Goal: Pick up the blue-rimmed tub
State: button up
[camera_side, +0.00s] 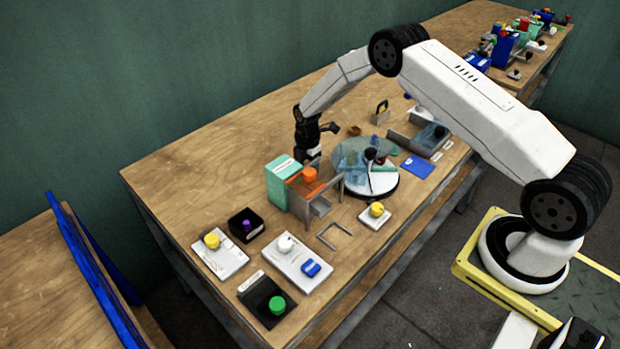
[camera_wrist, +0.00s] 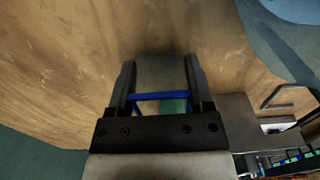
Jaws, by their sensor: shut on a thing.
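The blue-rimmed tub (camera_wrist: 160,97) shows in the wrist view between the two fingers of my gripper (camera_wrist: 158,68). Its blue rim lies near the palm, and a grey surface fills the space between the fingers beyond it. The fingers press on it from both sides. In the side view my gripper (camera_side: 309,151) points down over the back of the table, behind the press with the orange knob. There the tub is mostly hidden by the gripper and the press, and I cannot tell whether it touches the table.
A teal box (camera_side: 279,182) and the orange-knobbed press (camera_side: 310,174) stand close in front of my gripper. A round turntable (camera_side: 370,185) with a clear disc is to the right. Several knobbed and buttoned blocks lie at the front left. The table's back left is clear.

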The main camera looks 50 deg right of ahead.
jog(key=shift+r, duration=0.5)
jog(key=shift+s+a+r, duration=0.3)
jog(key=shift+s+r, duration=1.55)
jog(key=shift+s, duration=0.45)
jog(key=shift+s+a+r, duration=0.25)
jog(key=shift+s+r, duration=1.6)
jog(key=shift+s, duration=0.5)
jog(key=shift+s+a+r, duration=0.3)
jog(key=shift+s+r, duration=1.55)
jog(key=shift+s, duration=0.45)
jog(key=shift+r, duration=0.15)
